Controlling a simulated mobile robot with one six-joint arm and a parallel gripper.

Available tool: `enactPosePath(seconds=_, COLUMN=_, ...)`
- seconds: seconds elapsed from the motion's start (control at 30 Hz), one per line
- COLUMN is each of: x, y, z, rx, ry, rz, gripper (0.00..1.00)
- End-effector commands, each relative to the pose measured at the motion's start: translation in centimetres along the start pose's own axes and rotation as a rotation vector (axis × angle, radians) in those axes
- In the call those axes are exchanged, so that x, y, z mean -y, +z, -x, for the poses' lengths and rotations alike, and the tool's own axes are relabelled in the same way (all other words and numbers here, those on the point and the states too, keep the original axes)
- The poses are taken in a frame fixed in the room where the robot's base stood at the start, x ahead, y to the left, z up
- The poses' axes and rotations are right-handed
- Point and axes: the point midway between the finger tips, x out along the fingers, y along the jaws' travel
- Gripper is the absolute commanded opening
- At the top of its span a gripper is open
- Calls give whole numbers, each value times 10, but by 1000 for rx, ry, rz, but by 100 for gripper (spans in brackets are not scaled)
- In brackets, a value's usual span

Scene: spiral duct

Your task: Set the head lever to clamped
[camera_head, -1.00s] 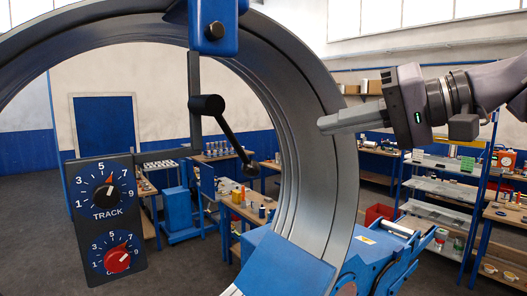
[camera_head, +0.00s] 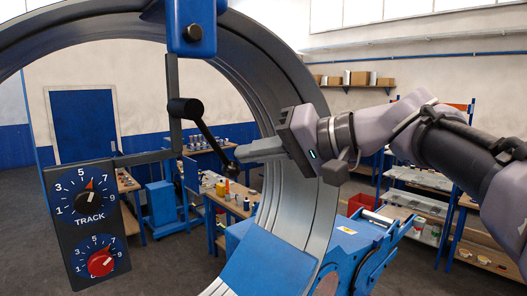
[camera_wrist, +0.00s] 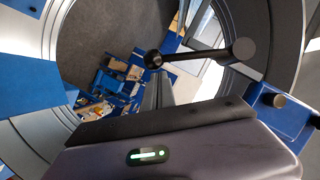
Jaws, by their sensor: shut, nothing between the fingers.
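The head lever (camera_head: 207,134) is a black rod running down and right from its black hub (camera_head: 185,108) to a round black knob (camera_head: 231,169). The hub sits on a dark bar below the blue head block (camera_head: 192,25). My gripper (camera_head: 240,154) is shut and empty, its tips beside the knob. In the wrist view the knob (camera_wrist: 153,59) appears just beyond the tips of my gripper (camera_wrist: 157,76), with the rod running right to the hub (camera_wrist: 245,48). I cannot tell whether the tips touch the knob. No clamped marking is readable.
A large grey ring (camera_head: 310,190) curves behind the lever and my gripper. A dark panel (camera_head: 85,225) with a TRACK dial and a red knob hangs at left. A blue machine body (camera_head: 270,255) stands below. Workbenches and shelves are farther back.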

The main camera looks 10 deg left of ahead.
Motion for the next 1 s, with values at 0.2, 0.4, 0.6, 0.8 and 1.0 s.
enactPosePath(seconds=0.2, x=0, y=1, z=0, rx=1, ry=0, rz=-1, gripper=0)
enactPosePath(seconds=0.4, x=-2, y=3, z=-1, rx=1, ry=-6, rz=-11, gripper=0)
enactPosePath(seconds=0.6, x=-6, y=14, z=-6, rx=2, ry=-38, rz=-79, gripper=0)
enactPosePath(seconds=0.8, x=-10, y=34, z=-16, rx=2, ry=-103, rz=-217, gripper=0)
enactPosePath(seconds=1.0, x=-8, y=55, z=-26, rx=3, ry=-182, rz=-387, gripper=0)
